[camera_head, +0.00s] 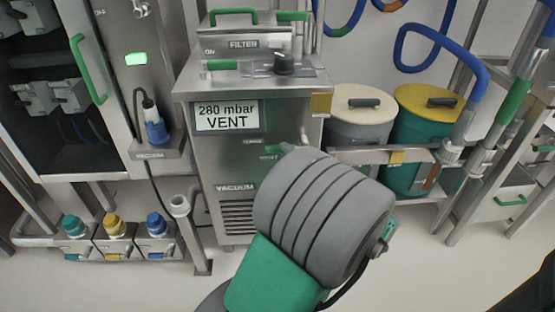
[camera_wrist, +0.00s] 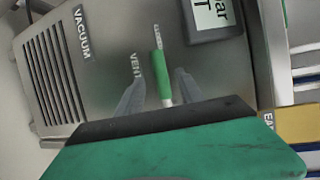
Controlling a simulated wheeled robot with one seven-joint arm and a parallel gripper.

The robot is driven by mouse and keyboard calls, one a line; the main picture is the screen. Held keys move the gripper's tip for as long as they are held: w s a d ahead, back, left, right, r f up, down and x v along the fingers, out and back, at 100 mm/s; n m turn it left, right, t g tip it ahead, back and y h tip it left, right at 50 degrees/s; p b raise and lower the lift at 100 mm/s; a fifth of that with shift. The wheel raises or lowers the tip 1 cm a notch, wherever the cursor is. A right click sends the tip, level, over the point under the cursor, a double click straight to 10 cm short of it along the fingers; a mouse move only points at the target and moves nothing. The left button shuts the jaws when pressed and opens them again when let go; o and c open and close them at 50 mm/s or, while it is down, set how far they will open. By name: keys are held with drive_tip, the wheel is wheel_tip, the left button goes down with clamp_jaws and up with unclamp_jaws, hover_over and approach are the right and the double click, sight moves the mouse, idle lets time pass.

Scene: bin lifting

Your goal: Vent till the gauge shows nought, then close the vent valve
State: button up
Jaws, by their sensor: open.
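The gauge (camera_head: 227,116) is a display on the front of the steel vacuum unit (camera_head: 222,160); it reads "280 mbar" and "VENT". Part of it shows in the wrist view (camera_wrist: 211,15). The vent valve (camera_head: 271,150) has a short green lever, lying roughly level in the head view beside the word VENT. In the wrist view the lever (camera_wrist: 158,66) stands between the two fingers of my gripper (camera_wrist: 160,82). The fingers are apart, one on each side, with gaps showing. In the head view my grey wrist hides most of my gripper.
A black knob (camera_head: 284,62) and green handles sit on top of the unit. A cream-lidded drum (camera_head: 361,122) and a yellow-lidded drum (camera_head: 414,160) stand to the right behind a rail. Floor at lower left is clear.

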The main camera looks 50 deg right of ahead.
sight(279, 152)
drive_tip(key=b+x, duration=0.1)
drive_tip(key=x, duration=0.4)
drive_tip(key=shift+w+a+f, duration=0.1)
drive_tip(key=shift+w+d, duration=0.25)
drive_tip(key=shift+w, duration=0.15)
drive_tip(key=shift+c, duration=0.5)
clamp_jaws()
idle(0.4)
